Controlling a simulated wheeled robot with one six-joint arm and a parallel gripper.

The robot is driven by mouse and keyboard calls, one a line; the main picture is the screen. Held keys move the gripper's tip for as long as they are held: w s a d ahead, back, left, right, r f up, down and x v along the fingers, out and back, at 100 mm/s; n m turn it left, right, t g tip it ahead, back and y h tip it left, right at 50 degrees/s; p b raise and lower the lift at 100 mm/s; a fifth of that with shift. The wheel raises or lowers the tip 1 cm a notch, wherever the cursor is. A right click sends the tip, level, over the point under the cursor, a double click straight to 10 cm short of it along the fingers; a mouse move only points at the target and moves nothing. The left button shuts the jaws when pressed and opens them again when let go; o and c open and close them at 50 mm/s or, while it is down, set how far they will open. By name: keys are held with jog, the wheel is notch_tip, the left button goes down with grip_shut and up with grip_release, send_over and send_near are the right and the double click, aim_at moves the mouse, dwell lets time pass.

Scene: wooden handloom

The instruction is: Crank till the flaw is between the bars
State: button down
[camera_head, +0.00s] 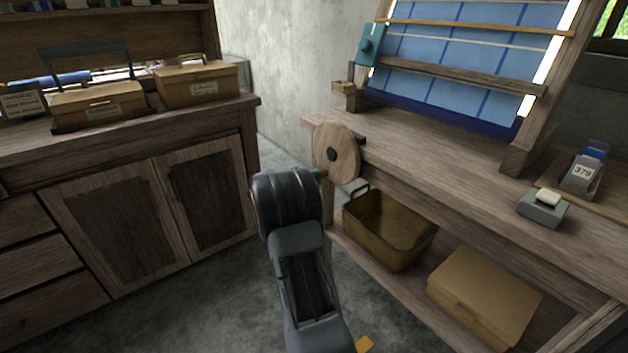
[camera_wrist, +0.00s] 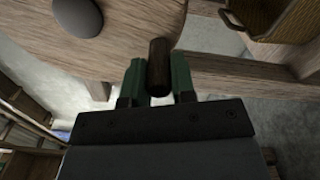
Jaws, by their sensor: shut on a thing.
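The loom's crank is a round wooden wheel (camera_head: 343,150) with a dark hub on the left end of the bench. In the wrist view, the wheel (camera_wrist: 125,30) fills the top left, and its dark wooden handle (camera_wrist: 158,66) stands between my green fingers. My gripper (camera_wrist: 157,78) is shut on this handle, near the wheel's rim; in the head view my arm mostly hides the grip. Blue cloth (camera_head: 425,52) with darker grid lines hangs on the tilted loom frame. A thin upper bar (camera_head: 470,26) and a thicker lower bar (camera_head: 450,76) cross it. I cannot make out a flaw.
A cabinet (camera_head: 130,210) stands left, with floor between.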

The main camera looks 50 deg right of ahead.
jog(key=shift+r, duration=0.25)
jog(key=c, duration=1)
grip_release()
jog(key=shift+f, duration=0.1)
jog(key=shift+o, duration=0.2)
jog(key=shift+a, duration=0.1)
jog(key=w+a+p, duration=0.2)
jog(key=a+p, duration=0.1)
jog(key=a, duration=1)
jog(key=shift+a, duration=0.2)
jog(key=shift+w, duration=0.1)
jog(key=shift+p, duration=0.3)
